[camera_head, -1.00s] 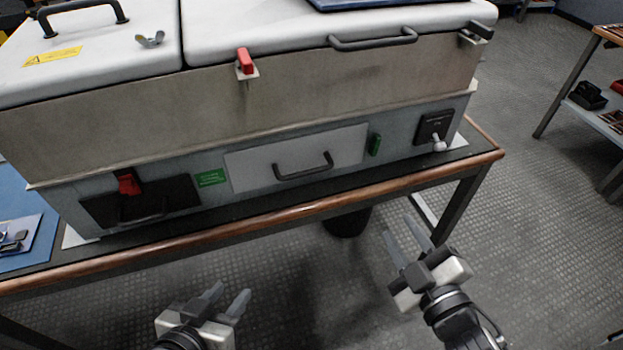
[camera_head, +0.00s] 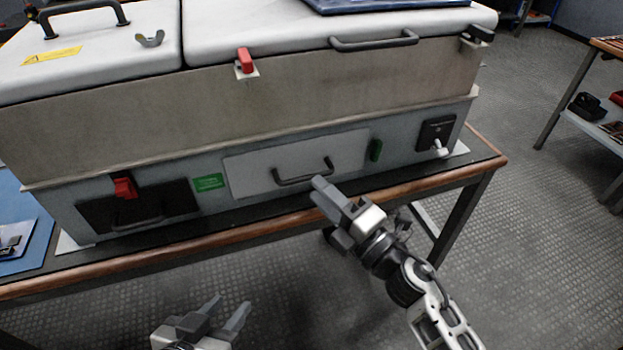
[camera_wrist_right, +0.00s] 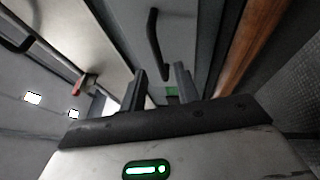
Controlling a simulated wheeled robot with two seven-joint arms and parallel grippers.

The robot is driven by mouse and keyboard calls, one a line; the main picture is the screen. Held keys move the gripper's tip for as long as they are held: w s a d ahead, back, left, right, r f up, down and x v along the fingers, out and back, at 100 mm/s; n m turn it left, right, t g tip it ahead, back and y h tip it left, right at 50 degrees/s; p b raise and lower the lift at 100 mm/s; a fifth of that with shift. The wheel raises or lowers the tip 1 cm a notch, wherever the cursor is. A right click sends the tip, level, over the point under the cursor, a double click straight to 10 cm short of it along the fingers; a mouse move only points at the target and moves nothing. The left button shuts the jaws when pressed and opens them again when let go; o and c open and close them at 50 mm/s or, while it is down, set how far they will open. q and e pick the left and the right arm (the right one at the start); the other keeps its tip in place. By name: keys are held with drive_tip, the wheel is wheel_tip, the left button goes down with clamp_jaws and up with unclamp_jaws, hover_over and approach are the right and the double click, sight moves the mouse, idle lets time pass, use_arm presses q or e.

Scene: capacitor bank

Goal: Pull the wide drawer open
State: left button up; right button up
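The wide drawer (camera_head: 250,178) is a pale panel in the grey lower front of the cabinet, and it looks closed. Its dark bar handle (camera_head: 303,178) is on the panel's front. In the right wrist view the drawer front (camera_wrist_right: 178,20) and the handle (camera_wrist_right: 154,42) lie ahead of the fingers. My right gripper (camera_head: 320,192) is just in front of and slightly below the handle's right end. In the right wrist view it (camera_wrist_right: 161,80) is open and empty, with the handle apart from its fingertips. My left gripper (camera_head: 226,309) is open and empty, low in front of the table.
The cabinet stands on a table with a wooden front edge (camera_head: 220,232). A green switch (camera_head: 376,150) and a toggle (camera_head: 439,147) are to the right. Shelving stands far right.

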drive_tip(key=shift+x, duration=1.7)
clamp_jaws()
